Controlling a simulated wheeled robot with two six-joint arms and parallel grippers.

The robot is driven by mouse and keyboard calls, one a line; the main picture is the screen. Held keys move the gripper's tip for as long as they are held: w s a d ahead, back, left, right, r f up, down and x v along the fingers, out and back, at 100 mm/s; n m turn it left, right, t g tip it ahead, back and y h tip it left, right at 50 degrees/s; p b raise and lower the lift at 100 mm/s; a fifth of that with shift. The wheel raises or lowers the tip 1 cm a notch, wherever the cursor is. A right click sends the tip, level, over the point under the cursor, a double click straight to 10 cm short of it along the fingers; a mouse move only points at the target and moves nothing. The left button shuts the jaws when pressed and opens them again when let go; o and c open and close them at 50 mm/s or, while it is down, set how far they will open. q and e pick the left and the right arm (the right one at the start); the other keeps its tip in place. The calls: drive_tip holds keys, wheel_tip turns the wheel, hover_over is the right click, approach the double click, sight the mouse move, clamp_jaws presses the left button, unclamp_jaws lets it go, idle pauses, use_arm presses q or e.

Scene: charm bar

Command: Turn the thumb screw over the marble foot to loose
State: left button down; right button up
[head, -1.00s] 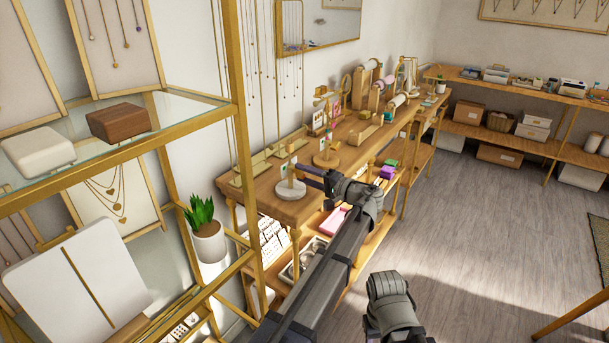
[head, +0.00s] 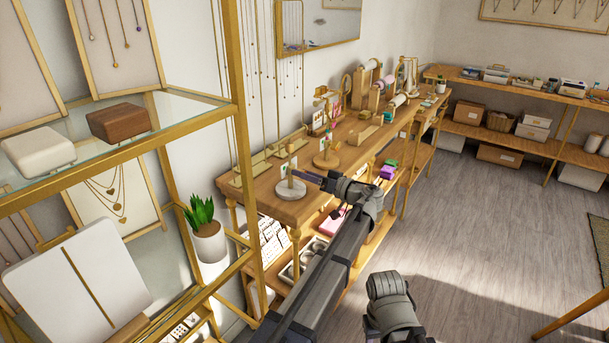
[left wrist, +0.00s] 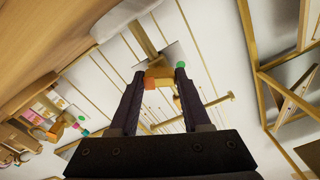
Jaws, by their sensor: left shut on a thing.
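The stand with the round white marble foot (head: 290,189) is at the near end of the wooden table, with a slim brass post rising from it. My left gripper (head: 298,174) reaches it from the right, low on the post just above the foot. In the left wrist view the pale foot (left wrist: 112,20) is at the top. The fingers are shut on the small orange-gold thumb screw (left wrist: 157,82), at a block on the post. The fingers partly hide the screw. My right gripper is out of the picture.
A brass-framed glass shelf (head: 130,150) is at the left. A potted plant (head: 206,238) is below it. The floor at the right is mostly clear.

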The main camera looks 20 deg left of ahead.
use_arm(q)
drive_tip(key=n, duration=0.4)
drive_tip(key=shift+f+n, duration=0.1)
drive_tip(key=shift+n, duration=0.3)
idle(0.4)
drive_tip(key=shift+c, duration=1.8)
unclamp_jaws()
